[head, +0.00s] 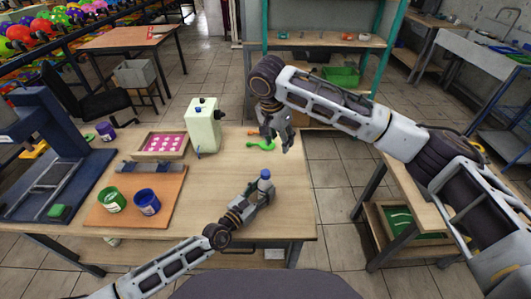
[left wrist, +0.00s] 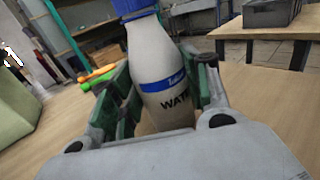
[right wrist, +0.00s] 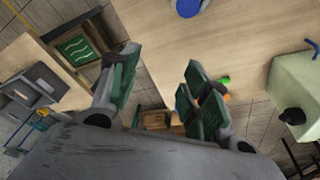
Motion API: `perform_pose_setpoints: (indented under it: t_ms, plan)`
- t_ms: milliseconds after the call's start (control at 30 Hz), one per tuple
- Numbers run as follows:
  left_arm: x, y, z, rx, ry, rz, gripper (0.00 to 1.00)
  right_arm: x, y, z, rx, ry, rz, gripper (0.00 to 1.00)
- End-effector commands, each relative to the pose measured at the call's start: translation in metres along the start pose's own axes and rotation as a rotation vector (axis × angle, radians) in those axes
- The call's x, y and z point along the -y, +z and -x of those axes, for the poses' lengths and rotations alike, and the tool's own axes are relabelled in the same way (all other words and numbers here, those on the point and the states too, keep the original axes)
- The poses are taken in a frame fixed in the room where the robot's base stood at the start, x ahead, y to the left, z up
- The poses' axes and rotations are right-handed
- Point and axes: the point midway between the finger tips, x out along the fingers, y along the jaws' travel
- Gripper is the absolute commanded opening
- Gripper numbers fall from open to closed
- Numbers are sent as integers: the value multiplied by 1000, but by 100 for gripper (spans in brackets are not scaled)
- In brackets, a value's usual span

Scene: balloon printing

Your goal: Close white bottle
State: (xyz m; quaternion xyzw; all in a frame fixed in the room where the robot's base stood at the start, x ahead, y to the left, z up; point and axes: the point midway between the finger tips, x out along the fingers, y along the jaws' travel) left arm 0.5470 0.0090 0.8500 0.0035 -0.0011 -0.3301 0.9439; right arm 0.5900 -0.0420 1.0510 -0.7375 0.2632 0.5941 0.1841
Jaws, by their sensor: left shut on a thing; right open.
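The white bottle (left wrist: 165,90) stands between the fingers of my left gripper (head: 259,190), near the table's front right. Its label has a blue band and dark letters. A blue cap (head: 265,174) tops the bottle; it also shows at the upper edge of the left wrist view (left wrist: 133,7). I cannot tell how tightly it sits. My left gripper is shut on the bottle's body. My right gripper (head: 277,143) is open and empty, beyond the bottle near the table's right edge. In the right wrist view the blue cap (right wrist: 187,7) is at the top edge, apart from the fingers.
A pale green canister (head: 203,130) stands at the back of the wooden table (head: 215,210). Green and orange items (head: 260,145) lie near my right gripper. Green (head: 112,200) and blue (head: 147,203) pots stand on a board at left. The table around the bottle is mostly clear.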

Motion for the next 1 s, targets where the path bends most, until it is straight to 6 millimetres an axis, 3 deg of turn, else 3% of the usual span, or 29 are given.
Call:
perform_pose_setpoints:
  t_ms: [433, 1000]
  plan:
    - [0, -1, 0, -2, 0, 0, 0, -1, 18, -14, 66, 1, 394, 47]
    - [0, -1, 0, -2, 0, 0, 0, 3, 36, -19, 131, -56, 880, 47]
